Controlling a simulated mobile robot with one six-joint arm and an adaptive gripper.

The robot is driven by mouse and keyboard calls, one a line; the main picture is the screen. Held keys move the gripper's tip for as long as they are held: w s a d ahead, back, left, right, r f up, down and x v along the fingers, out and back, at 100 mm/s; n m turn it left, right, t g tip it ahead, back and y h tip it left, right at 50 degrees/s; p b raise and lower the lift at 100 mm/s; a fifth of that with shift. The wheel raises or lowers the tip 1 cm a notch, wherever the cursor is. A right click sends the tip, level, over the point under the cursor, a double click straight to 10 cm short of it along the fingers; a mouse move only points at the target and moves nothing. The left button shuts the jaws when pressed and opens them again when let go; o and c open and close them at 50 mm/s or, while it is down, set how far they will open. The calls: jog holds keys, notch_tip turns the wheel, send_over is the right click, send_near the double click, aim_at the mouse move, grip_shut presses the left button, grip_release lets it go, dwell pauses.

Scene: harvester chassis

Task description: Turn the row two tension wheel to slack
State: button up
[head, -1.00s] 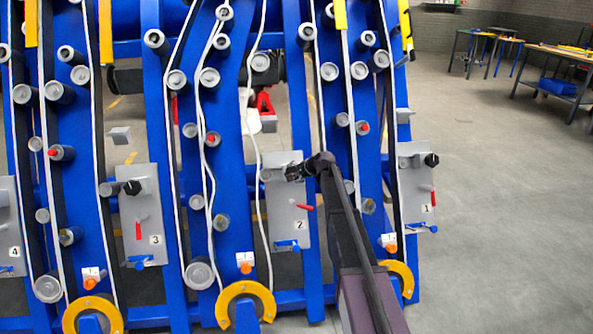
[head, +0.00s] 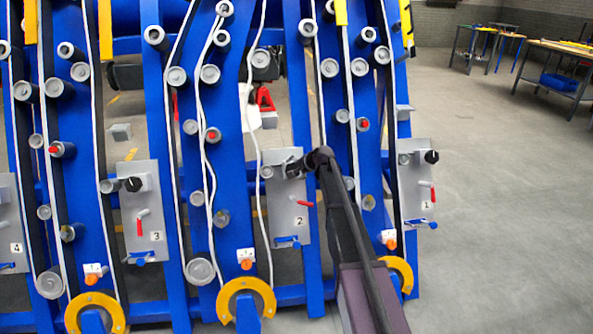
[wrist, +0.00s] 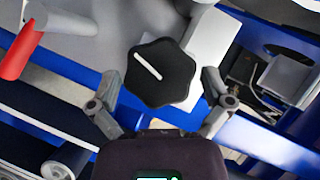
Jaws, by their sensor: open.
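The row two panel (head: 287,215) is a grey plate marked "2" on the blue frame. Its tension wheel is hidden behind my gripper (head: 290,168) in the head view. In the wrist view the wheel (wrist: 175,85) is a black lobed knob with a white pointer line slanting from upper left to lower right. My gripper (wrist: 162,88) is open, one finger on each side of the knob's lower part. A gap shows on both sides, and the fingers do not visibly touch it. No slack mark is readable.
A red-tipped lever (wrist: 20,50) sits at the wrist view's left; it also shows on panel two (head: 305,203). Panels three (head: 148,205) and one (head: 415,180) stand either side. White strands run down the frame. Open floor lies right, with workbenches (head: 555,75) behind.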

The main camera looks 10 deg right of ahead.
jog(key=shift+s, duration=0.3)
jog(key=s+f+n+g+h, duration=0.3)
jog(key=s+n+g, duration=0.15)
jog(key=s, duration=1.85)
jog(key=s+f+n+g+h, duration=0.3)
jog(key=s+f+n+g, duration=0.15)
jog(key=s, duration=1.75)
notch_tip(320, 180, up, 26)
jog(key=p, duration=2.5)
jog(key=shift+w+d+f+t, duration=0.15)
jog(key=shift+w+d+t, duration=0.15)
jog(key=shift+w, duration=0.05)
